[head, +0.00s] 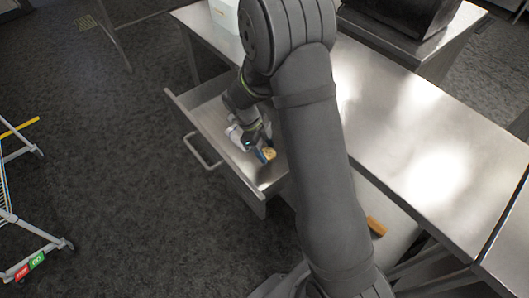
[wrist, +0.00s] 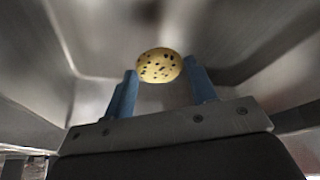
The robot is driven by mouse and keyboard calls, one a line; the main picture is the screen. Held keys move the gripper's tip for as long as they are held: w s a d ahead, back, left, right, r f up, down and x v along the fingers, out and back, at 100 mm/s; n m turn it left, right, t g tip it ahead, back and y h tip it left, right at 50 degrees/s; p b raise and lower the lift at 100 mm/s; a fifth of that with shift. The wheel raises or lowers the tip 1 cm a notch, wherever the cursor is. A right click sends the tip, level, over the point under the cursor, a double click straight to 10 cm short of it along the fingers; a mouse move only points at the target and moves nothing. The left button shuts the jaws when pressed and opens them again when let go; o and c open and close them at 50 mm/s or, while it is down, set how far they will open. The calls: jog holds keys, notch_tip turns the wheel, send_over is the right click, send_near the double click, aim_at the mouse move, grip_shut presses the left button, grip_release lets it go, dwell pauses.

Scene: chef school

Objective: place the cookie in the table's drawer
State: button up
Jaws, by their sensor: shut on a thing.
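The cookie (wrist: 160,66) is round and pale yellow with dark chips. In the wrist view it sits between the two blue fingertips of my gripper (wrist: 162,82), which is shut on it. In the head view the cookie (head: 269,153) shows small at the tip of my gripper (head: 265,154). The table's drawer (head: 221,148) is pulled open, with a metal handle on its front. My gripper is inside the drawer's outline, over its near part. I cannot tell whether the cookie touches the drawer floor.
The steel table (head: 400,120) extends to the right of the drawer. A white container (head: 224,14) and a dark appliance (head: 405,12) stand on top. An orange-brown item (head: 376,226) lies on the lower shelf. A shopping cart (head: 30,225) stands at left on open dark floor.

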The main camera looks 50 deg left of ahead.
aim_at(263, 150)
jog(key=shift+f, duration=1.9)
jog(key=shift+f, duration=0.15)
jog(key=o, duration=0.9)
jog(key=shift+o, duration=0.2)
jog(key=v, duration=1.2)
jog(key=x, duration=1.1)
jog(key=shift+d+f, duration=0.15)
jog(key=shift+f, duration=0.1)
jog(key=shift+w+r, duration=0.1)
jog(key=shift+r, duration=1.45)
